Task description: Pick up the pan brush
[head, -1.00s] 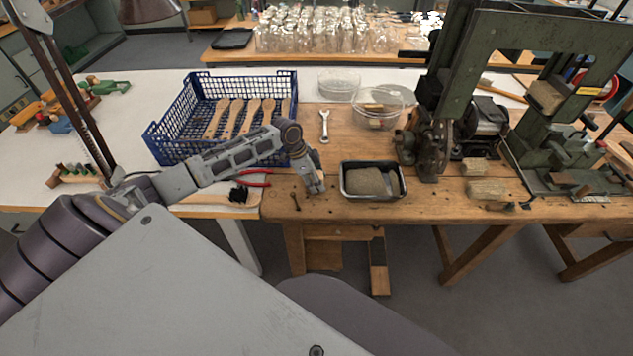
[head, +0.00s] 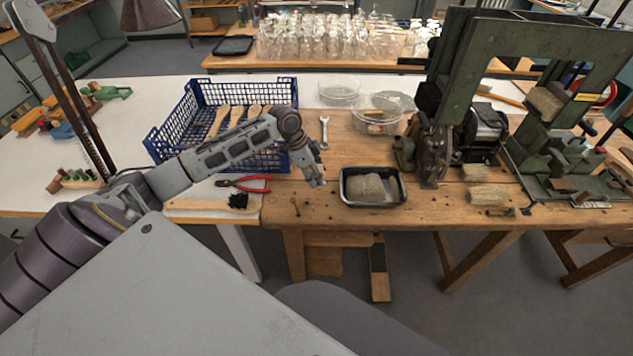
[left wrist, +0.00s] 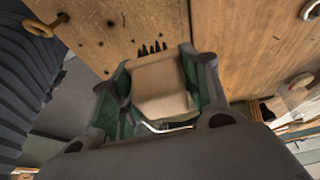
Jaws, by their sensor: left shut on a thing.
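My left gripper (head: 318,181) is just left of the black tray, near the front of the wooden bench in the head view. In the left wrist view its green-lined fingers (left wrist: 160,90) are shut on a pale wooden block (left wrist: 160,82). Dark bristles (left wrist: 151,48) show past the block's far end, so it appears to be the pan brush. The bench top is seen beyond it. In the head view the held piece is too small and hidden to make out. My right gripper is not in view.
A black tray (head: 344,188) holds a grey-brown slab. A wooden piece with a black tuft (head: 238,201) and red-handled pliers (head: 250,184) lie left. A blue crate (head: 165,148) holds wooden handles.

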